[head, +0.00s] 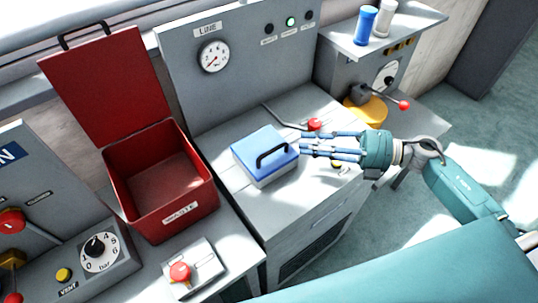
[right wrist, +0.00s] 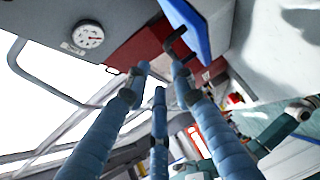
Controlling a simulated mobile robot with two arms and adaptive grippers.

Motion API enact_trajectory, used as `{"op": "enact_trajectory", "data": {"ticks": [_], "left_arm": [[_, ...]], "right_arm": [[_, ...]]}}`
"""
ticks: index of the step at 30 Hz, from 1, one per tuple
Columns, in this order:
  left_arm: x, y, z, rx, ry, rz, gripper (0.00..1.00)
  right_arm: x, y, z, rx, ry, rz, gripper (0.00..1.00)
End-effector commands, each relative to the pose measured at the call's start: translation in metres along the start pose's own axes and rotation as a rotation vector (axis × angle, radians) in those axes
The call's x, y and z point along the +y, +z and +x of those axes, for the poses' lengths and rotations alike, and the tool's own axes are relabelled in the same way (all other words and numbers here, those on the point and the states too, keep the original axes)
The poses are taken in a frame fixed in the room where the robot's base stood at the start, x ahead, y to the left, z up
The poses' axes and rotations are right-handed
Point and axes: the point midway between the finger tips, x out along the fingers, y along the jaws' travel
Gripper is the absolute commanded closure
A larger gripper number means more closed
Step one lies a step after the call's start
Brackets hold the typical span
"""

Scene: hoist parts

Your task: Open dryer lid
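The dryer lid is most likely the blue lid (head: 252,141) with a black bar handle (head: 272,152), on a pale box (head: 272,177) set in the grey cabinet. It lies shut. The lid also shows at the top of the right wrist view (right wrist: 190,22), with its handle (right wrist: 174,43) close to the fingertips. My right gripper (head: 304,145) points left from the right side of the lid. Its fingers are spread and empty, with the tips near the lid's right edge; contact cannot be told. My left gripper is in neither view.
A red WASTE bin (head: 192,213) with its red lid (head: 110,85) raised stands left of the blue lid. A red-knobbed lever (head: 314,124) sits just behind my right fingers. A panel with a gauge (head: 214,57) rises behind.

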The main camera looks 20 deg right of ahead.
Motion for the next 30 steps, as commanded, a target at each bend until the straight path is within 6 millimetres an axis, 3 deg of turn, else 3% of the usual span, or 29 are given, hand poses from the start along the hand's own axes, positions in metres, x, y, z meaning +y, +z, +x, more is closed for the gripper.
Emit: {"op": "enact_trajectory", "data": {"ticks": [3,7,21,30], "left_arm": [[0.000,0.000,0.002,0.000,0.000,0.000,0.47],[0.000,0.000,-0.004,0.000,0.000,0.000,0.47],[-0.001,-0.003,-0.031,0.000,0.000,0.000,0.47],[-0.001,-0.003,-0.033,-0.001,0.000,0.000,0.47]], "right_arm": [[-0.015,-0.010,-0.003,0.035,-0.035,-0.016,0.76],[-0.014,-0.012,0.009,0.040,-0.037,-0.018,0.76],[-0.016,-0.015,0.090,0.039,-0.036,-0.016,0.76],[-0.019,-0.015,0.104,0.038,-0.038,-0.017,0.76]]}}
